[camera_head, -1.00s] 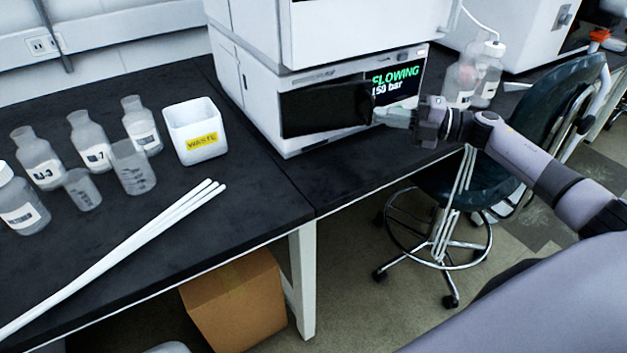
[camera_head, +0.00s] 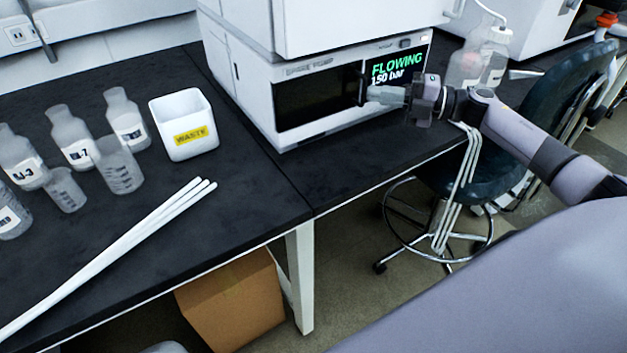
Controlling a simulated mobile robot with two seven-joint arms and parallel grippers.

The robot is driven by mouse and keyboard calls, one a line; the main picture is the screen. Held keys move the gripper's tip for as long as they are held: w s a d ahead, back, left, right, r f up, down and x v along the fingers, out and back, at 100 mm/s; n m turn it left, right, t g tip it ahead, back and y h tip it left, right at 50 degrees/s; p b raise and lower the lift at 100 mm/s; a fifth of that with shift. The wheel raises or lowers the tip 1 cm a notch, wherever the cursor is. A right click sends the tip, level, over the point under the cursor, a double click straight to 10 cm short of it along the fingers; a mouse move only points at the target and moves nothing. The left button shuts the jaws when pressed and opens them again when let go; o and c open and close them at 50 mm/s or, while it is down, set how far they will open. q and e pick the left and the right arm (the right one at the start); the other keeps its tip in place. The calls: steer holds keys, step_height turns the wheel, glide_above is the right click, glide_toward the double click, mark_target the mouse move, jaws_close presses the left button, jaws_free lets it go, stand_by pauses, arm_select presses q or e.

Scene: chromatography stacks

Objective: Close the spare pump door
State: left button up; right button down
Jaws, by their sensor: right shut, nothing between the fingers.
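The spare pump (camera_head: 420,52) is the lower white unit of the stack on the bench, with its name printed above the door. Its dark door (camera_head: 315,100) looks flush or nearly flush with the front; a small gap cannot be ruled out. A dark upright handle (camera_head: 362,88) is at the door's right edge. My right gripper (camera_head: 372,94) is shut and empty, its fingertips at or very close to that edge, just below the display. Whether they touch is unclear. My left gripper is out of view.
The green and white display (camera_head: 398,68) reads FLOWING 150 bar. A white waste bin (camera_head: 184,150), several bottles and beakers, and white rods (camera_head: 110,258) lie left on the bench. A stool (camera_head: 500,150) stands at right by the bench edge. Bench before the pump is clear.

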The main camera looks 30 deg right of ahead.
steer(key=shift+s+d, duration=0.1)
steer(key=v, duration=0.7)
stand_by(0.5)
